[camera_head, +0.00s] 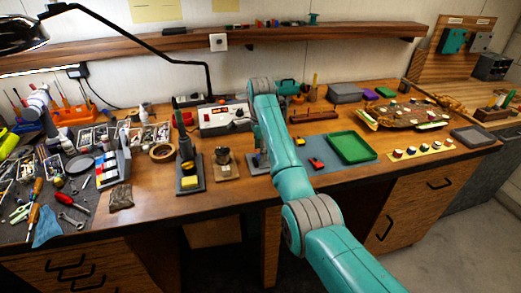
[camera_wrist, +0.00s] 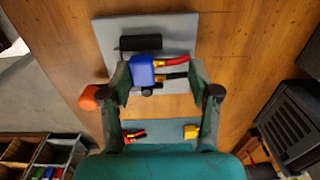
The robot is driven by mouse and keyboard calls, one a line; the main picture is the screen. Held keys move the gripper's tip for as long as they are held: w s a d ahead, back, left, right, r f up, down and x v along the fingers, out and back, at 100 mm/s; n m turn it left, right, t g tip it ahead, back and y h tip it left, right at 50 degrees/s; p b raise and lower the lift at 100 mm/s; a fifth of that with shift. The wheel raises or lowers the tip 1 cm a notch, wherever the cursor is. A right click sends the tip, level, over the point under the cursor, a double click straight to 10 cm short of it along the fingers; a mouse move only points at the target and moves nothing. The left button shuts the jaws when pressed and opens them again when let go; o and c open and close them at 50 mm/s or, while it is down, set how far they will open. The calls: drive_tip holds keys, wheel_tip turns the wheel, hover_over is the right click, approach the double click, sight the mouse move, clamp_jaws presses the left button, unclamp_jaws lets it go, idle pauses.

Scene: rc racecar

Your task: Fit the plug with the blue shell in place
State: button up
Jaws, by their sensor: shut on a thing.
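In the wrist view, the plug with the blue shell (camera_wrist: 142,70) lies between the two dark green fingers of my gripper (camera_wrist: 160,75), which is shut on it. A red lead and a black lead run from it toward the right finger. Just beyond it, a black block (camera_wrist: 140,42) stands on a grey plate (camera_wrist: 180,28). I cannot tell whether the plug touches the block or the plate. In the head view, my arm hides most of my gripper and the plug.
In the wrist view, a blue-grey mat (camera_wrist: 165,126) holds a red-and-black connector (camera_wrist: 134,135) and a yellow connector (camera_wrist: 190,131). An orange object (camera_wrist: 90,97) is left of the fingers. In the head view, a green tray (camera_head: 352,147) and a soldering stand (camera_head: 188,165) flank my arm.

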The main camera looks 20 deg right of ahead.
drive_tip(key=shift+f, duration=0.65)
idle(0.3)
drive_tip(key=o, duration=1.1)
